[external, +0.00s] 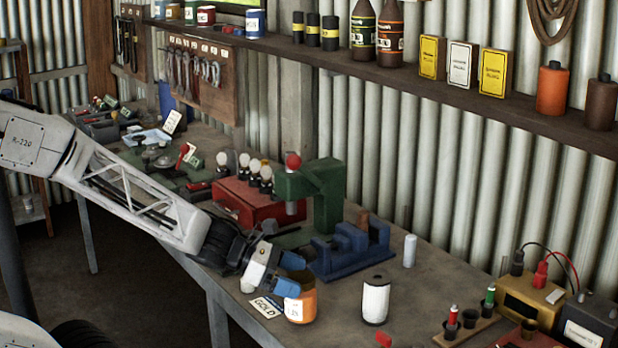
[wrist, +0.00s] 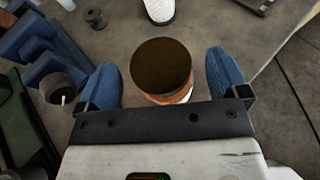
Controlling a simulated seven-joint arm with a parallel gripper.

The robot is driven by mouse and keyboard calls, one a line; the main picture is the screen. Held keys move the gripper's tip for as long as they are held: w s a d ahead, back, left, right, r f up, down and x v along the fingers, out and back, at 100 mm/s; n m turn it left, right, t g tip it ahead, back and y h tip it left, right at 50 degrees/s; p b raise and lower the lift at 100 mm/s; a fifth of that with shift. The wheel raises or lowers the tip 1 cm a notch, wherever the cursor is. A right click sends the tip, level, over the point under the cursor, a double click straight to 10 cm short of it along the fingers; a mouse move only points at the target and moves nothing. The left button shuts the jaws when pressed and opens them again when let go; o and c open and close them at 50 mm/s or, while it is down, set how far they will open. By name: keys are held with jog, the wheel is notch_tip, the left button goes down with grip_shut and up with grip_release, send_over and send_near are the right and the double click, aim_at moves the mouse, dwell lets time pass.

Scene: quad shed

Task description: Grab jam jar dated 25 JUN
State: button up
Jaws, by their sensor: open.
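An orange jar (external: 302,303) with a white label stands upright on the bench near its front edge. The label print is too small to read for certain. In the wrist view the jar (wrist: 161,66) shows its dark brown top, with a strip of orange and white side below it. My gripper (external: 289,275) is open at the jar's upper part. In the wrist view my gripper (wrist: 162,82) has one blue finger on each side of the jar, with a visible gap on both sides.
A white cylinder (external: 375,301) stands right of the jar and shows beyond it in the wrist view (wrist: 160,10). A card reading GOLD (external: 266,307) lies left of the jar. A blue vise-like block (external: 350,252) and green press (external: 322,190) stand behind. The bench edge is close.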

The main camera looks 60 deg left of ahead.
jog(key=shift+x, duration=0.9)
jog(key=c, duration=1.4)
jog(key=shift+r, duration=0.1)
jog(key=shift+c, duration=0.9)
jog(key=shift+r, duration=1.5)
jog(key=shift+s+r, duration=0.25)
jog(key=s+a+r, duration=0.1)
jog(key=s, duration=1.4)
jog(key=shift+s, duration=0.2)
jog(key=shift+a+r, duration=0.15)
